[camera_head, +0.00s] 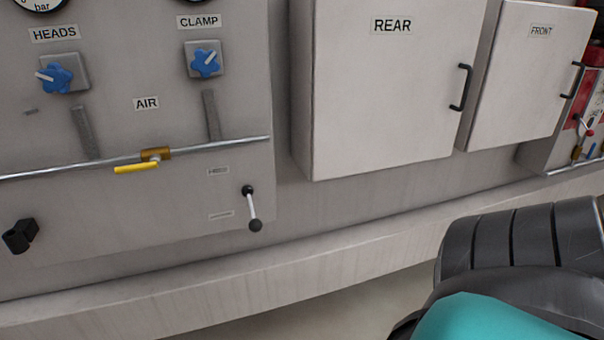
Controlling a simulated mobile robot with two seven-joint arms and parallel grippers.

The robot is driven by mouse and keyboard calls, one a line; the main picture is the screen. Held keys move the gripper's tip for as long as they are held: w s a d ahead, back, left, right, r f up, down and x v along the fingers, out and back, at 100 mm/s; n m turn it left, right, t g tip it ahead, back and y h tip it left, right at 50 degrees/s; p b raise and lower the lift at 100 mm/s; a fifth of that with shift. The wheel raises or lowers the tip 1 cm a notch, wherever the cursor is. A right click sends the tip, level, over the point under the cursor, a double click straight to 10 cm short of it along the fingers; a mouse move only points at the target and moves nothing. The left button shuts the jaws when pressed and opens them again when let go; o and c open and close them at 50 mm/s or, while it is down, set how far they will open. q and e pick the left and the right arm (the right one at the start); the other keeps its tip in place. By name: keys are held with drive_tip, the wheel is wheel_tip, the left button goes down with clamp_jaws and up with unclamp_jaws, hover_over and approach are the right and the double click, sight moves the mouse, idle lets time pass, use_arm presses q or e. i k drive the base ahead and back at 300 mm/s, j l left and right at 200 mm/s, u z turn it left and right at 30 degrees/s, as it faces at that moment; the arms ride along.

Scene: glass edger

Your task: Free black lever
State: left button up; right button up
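A small lever with a light metal rod and black ball ends (252,208) is on the grey machine panel, below the yellow-handled valve and to its right. Its upper ball is at the panel and its rod hangs down, tilted slightly to the right. A small label (221,215) is beside it. A black block-shaped fitting (20,235) sticks out at the panel's lower left. Neither of my grippers is in view. Nothing is touching the lever.
A metal pipe with a yellow valve handle (136,168) crosses the panel. Blue knobs (57,76) are above it. REAR (390,95) and FRONT (530,75) cabinet doors are closed, with black handles. A ledge (200,292) runs below. My dark and teal arm link fills the lower right.

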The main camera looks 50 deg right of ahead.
sight(255, 225)
drive_tip(key=z, duration=1.3)
drive_tip(key=i+z, duration=0.35)
drive_tip(key=i, duration=0.7)
